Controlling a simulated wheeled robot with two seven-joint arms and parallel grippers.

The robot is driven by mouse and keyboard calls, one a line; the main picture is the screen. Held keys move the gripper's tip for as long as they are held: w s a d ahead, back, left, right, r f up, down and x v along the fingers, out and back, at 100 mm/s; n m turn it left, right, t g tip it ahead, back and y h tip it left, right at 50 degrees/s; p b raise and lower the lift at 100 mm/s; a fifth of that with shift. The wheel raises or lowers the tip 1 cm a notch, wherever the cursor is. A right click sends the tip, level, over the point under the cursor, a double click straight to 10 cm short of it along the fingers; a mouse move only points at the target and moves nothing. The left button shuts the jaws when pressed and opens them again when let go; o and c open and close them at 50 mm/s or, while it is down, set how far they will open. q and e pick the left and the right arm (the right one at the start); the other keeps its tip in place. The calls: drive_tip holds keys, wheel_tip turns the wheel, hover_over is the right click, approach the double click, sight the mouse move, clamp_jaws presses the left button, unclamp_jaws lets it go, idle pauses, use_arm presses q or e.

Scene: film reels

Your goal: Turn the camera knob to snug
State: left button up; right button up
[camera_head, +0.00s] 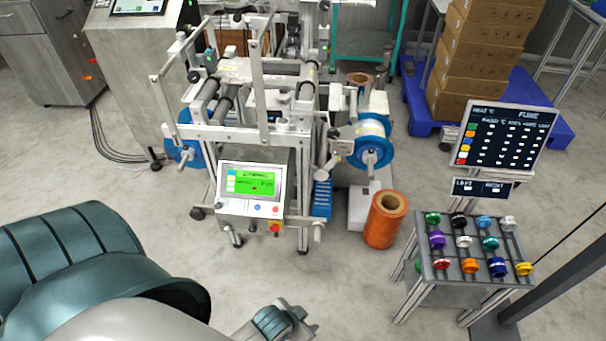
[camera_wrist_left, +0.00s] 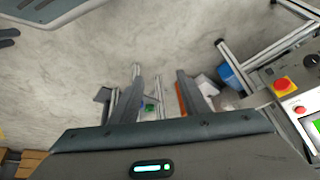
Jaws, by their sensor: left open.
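The film machine (camera_head: 255,135) stands at the centre of the head view, with a control box and green screen (camera_head: 252,183) on its front. I cannot single out the camera knob; small dark fittings on its frame and right-hand arm (camera_head: 340,147) are too small to tell apart. My left gripper shows at the bottom of the head view (camera_head: 285,320), in front of and below the machine and apart from it. In the left wrist view its two fingers (camera_wrist_left: 160,88) stand apart with nothing held between them. My right gripper is not in view.
An orange reel (camera_head: 384,220) stands on the floor right of the machine, near a blue reel (camera_head: 366,143) on its side. A rack of coloured spools (camera_head: 455,275) with dark sign boards (camera_head: 505,135) is at right. Stacked cartons (camera_head: 478,60) stand behind.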

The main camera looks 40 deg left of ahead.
use_arm(q)
drive_tip(key=w+a+r+t+y+p, duration=0.1)
drive_tip(key=w+a+r, duration=0.25)
drive_tip(key=r, duration=0.35)
drive_tip(key=w+a+r+y+p, duration=0.1)
drive_tip(key=w+a+r, duration=0.1)
drive_tip(key=a+r, duration=0.3)
drive_tip(key=w+a+r+m+t+y, duration=0.35)
drive_tip(key=w+a+r+y, duration=0.45)
drive_tip(key=w+a+r, duration=0.9)
drive_tip(key=w+a+r+m+t+y, duration=0.1)
drive_tip(key=w+a+r+m+y, duration=0.1)
drive_tip(key=w+r, duration=0.5)
drive_tip(key=w+a+r+m+t+y, duration=0.2)
drive_tip(key=w+r+m, duration=0.3)
drive_tip(key=r, duration=0.5)
drive_tip(key=w+a+r+m+t+y, duration=0.1)
drive_tip(key=w+a+r+m+y, duration=0.1)
drive_tip(key=w+r, duration=0.6)
drive_tip(key=shift+w+a+r+m, duration=0.15)
drive_tip(key=shift+w+a+m, duration=0.6)
drive_tip(key=shift+w+a, duration=0.3)
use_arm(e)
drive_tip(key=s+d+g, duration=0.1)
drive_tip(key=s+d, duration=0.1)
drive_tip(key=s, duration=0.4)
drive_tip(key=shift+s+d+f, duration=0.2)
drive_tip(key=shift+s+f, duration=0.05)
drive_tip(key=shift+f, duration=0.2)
